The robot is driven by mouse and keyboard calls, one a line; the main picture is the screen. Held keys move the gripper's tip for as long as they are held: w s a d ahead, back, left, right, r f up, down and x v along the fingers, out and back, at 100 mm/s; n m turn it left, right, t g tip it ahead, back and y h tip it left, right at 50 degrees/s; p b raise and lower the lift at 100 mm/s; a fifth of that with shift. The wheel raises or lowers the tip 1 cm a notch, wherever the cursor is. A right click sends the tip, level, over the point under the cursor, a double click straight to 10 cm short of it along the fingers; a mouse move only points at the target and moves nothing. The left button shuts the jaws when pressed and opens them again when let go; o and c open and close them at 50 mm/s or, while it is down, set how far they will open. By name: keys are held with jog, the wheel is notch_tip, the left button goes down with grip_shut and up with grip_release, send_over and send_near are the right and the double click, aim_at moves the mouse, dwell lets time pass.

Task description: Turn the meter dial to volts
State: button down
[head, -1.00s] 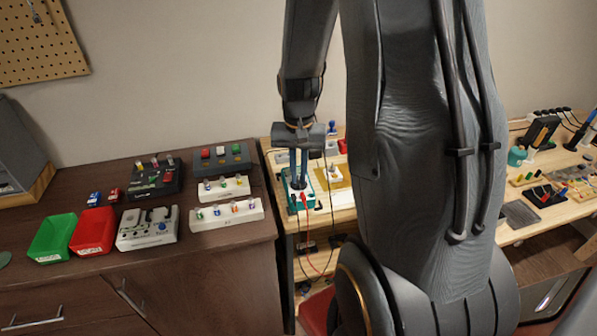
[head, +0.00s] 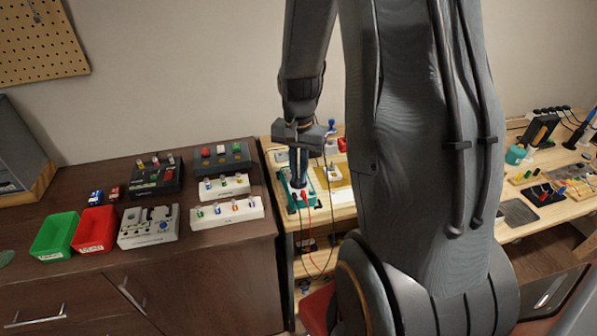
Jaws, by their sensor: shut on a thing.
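The meter (head: 308,195) is a teal-edged box on the left end of the light wooden bench, with red and black leads running down from its front. My gripper (head: 298,182) points straight down over the middle of the meter's face. Its fingers are shut on the dial, which they hide. I cannot read the dial's position or its markings from here.
A dark cabinet left of the bench holds a green bin (head: 55,236), a red bin (head: 95,229), a grey-white device (head: 148,226) and several racks of small coloured parts (head: 228,210). A yellowish block (head: 336,177) stands just right of the meter.

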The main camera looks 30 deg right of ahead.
jog(key=c, duration=1.8)
grip_release()
jog(key=shift+c, duration=0.2)
notch_tip(320, 180, up, 8)
jog(key=b, duration=0.1)
jog(key=shift+b, duration=0.4)
jog(key=shift+f, duration=0.1)
jog(key=s+a+f+n+b, duration=0.1)
jog(key=s+a+n, duration=0.3)
jog(key=a+n, duration=0.1)
jog(key=s+a+f+n+t, duration=0.1)
jog(key=s+a+n, duration=0.3)
jog(key=a, duration=0.4)
jog(key=shift+a+f+n+b, duration=0.2)
jog(key=shift+f+n+b, duration=0.2)
jog(key=shift+f+n, duration=0.2)
